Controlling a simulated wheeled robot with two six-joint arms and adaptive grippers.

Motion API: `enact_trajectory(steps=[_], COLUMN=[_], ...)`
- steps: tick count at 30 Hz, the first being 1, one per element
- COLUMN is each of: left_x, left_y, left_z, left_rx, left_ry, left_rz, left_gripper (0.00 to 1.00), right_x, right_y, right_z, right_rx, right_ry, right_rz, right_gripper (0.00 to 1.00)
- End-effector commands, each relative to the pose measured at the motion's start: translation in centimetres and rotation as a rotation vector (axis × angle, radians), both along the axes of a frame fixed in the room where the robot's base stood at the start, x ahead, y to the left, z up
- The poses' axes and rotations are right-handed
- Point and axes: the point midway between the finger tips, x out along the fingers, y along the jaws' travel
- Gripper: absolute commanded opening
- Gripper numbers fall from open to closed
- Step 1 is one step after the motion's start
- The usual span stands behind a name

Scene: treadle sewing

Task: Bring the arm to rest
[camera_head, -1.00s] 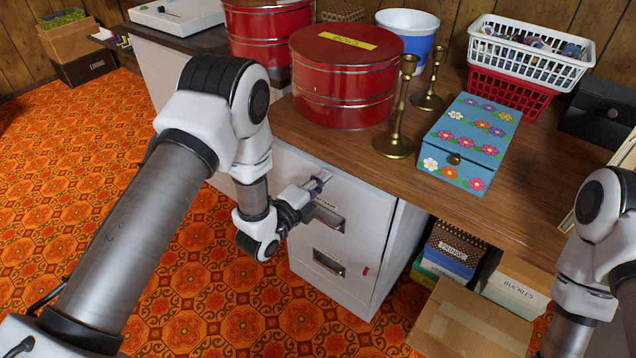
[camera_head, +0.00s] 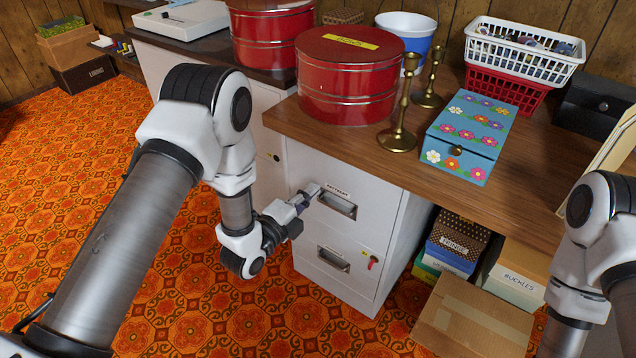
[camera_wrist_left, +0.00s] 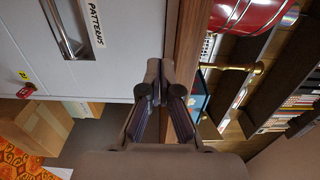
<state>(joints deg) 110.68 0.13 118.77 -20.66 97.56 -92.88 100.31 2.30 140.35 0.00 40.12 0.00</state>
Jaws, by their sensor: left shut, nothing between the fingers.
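My left gripper (camera_head: 308,196) is shut and empty, beside the upper drawer of the white filing cabinet (camera_head: 376,225) in the head view. Its fingertips are near the left side of the upper drawer handle (camera_head: 337,206); I cannot tell whether they touch the drawer front. In the left wrist view the shut fingers (camera_wrist_left: 165,90) point toward the desk edge, with the drawer labelled PATTERNS (camera_wrist_left: 93,25) at upper left. Both cabinet drawers look closed. My right arm (camera_head: 590,250) shows at the right edge; its gripper is out of view.
On the wooden desk (camera_head: 400,172) stand red tins (camera_head: 350,75), brass candlesticks (camera_head: 398,125), a flowered blue box (camera_head: 468,135) and a white basket (camera_head: 522,50). Cardboard boxes (camera_head: 470,318) sit under the desk at right. Orange patterned carpet (camera_head: 85,190) is free at left.

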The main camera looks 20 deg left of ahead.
Motion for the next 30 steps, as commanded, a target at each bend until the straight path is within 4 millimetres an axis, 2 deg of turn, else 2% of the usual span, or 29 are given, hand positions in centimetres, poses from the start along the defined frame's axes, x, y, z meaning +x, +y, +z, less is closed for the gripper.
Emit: enact_trajectory(steps=[3, 7, 14, 17, 20, 23, 24, 26, 27, 30], left_x=[-2.4, -4.3, -5.0, -5.5, -7.8, -11.7, -14.1, -17.9, -20.5, -25.9], left_y=[1.0, 1.6, 1.9, 1.7, 1.6, 2.5, 3.1, 4.1, 4.8, 6.2], left_z=[0.0, 0.0, 0.0, -1.0, -4.5, -10.7, -13.4, -16.6, -18.2, -20.5], left_rx=[-0.002, -0.001, 0.000, 0.001, 0.020, -0.072, -0.150, -0.286, -0.377, -0.576], left_ry=[0.005, 0.003, -0.001, 0.019, 0.139, 0.480, 0.654, 0.901, 1.039, 1.281], left_rz=[0.003, 0.001, 0.000, -0.004, 0.009, 0.093, 0.164, 0.311, 0.427, 0.724], left_gripper=[0.00, 0.00, 0.00, 0.00, 0.00, 0.00, 0.00, 0.00, 0.00, 0.00], right_x=[0.0, 0.0, 0.0, 0.0, 0.0, 0.0, -0.1, -0.1, -0.1, -0.1], right_y=[0.0, 0.0, 0.0, 0.0, 0.0, 0.0, 0.0, 0.0, 0.0, 0.0], right_z=[0.2, 0.3, 0.3, 0.3, 0.3, 0.3, 0.3, 0.3, 0.3, 0.3], right_rx=[0.000, 0.000, 0.000, 0.000, 0.000, 0.000, 0.000, 0.000, 0.000, 0.000], right_ry=[0.001, 0.001, 0.001, 0.001, 0.001, 0.001, 0.001, 0.001, 0.001, 0.001], right_rz=[0.000, 0.000, 0.000, 0.000, 0.000, 0.000, 0.000, 0.000, 0.000, 0.000], right_gripper=[0.33, 0.33, 0.33, 0.33, 0.33, 0.33, 0.33, 0.33, 0.33, 0.33])
